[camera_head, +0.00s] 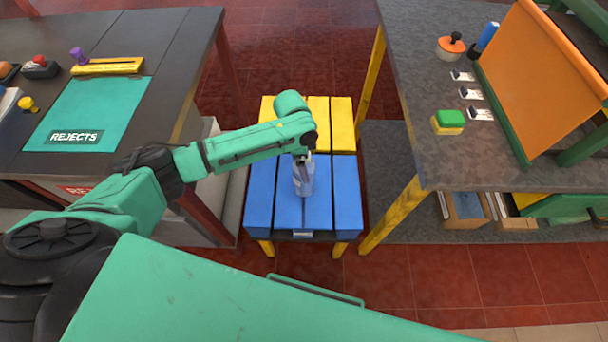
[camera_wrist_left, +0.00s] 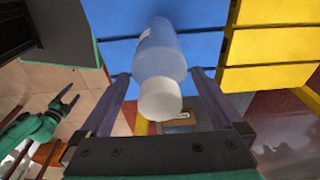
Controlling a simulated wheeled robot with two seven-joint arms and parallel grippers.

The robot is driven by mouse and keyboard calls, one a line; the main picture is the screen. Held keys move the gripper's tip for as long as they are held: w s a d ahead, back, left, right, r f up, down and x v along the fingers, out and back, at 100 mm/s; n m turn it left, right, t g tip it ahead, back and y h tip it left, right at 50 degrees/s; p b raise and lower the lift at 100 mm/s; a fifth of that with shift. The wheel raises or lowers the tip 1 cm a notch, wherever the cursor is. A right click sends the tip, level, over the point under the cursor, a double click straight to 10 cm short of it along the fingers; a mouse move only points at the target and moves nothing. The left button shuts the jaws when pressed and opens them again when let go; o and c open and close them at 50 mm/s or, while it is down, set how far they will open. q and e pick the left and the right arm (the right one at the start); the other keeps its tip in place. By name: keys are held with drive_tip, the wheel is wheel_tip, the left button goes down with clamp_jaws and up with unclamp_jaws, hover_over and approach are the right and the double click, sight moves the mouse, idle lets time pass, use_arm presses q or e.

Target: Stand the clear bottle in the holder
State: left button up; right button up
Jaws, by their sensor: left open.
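The clear bottle (camera_head: 303,180) stands upright on the blue slats of a low stool in the head view. In the left wrist view the bottle (camera_wrist_left: 160,60) shows its white cap and a pale label. My left gripper (camera_head: 301,157) is open at the bottle's upper part. In the left wrist view its two fingers (camera_wrist_left: 160,78) lie on either side of the bottle, with a small gap visible at each side. A green arm end with dark fingers, seemingly my right gripper (camera_wrist_left: 66,101), shows small at the left of that view. I cannot make out a holder for certain.
The stool (camera_head: 345,195) has blue and yellow slats. A left table carries a teal REJECTS mat (camera_head: 90,112). The right table (camera_head: 415,85) carries a green-yellow sponge (camera_head: 448,122), white clips (camera_head: 470,94), a round-knobbed stamp (camera_head: 451,46) and an orange board (camera_head: 540,75).

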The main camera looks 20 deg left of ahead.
use_arm(q)
drive_tip(key=c, duration=1.5)
drive_tip(key=shift+r, duration=0.15)
clamp_jaws()
wheel_tip(320, 180, up, 20)
drive_tip(key=p, duration=0.1)
drive_tip(key=s+a+f+n+y, duration=0.1)
drive_tip(key=s+a+f+n, duration=0.1)
drive_tip(key=s+f+n, duration=0.2)
drive_tip(key=s+a+f+n+t+p, duration=0.1)
drive_tip(key=s+a+f+n, duration=0.2)
drive_tip(key=s+n, duration=0.3)
drive_tip(key=n, duration=0.5)
drive_tip(key=shift+s+f+y+p, duration=0.3)
drive_tip(key=shift+s+f+y, duration=0.05)
drive_tip(key=shift+s+y, duration=0.05)
drive_tip(key=shift+a, duration=0.1)
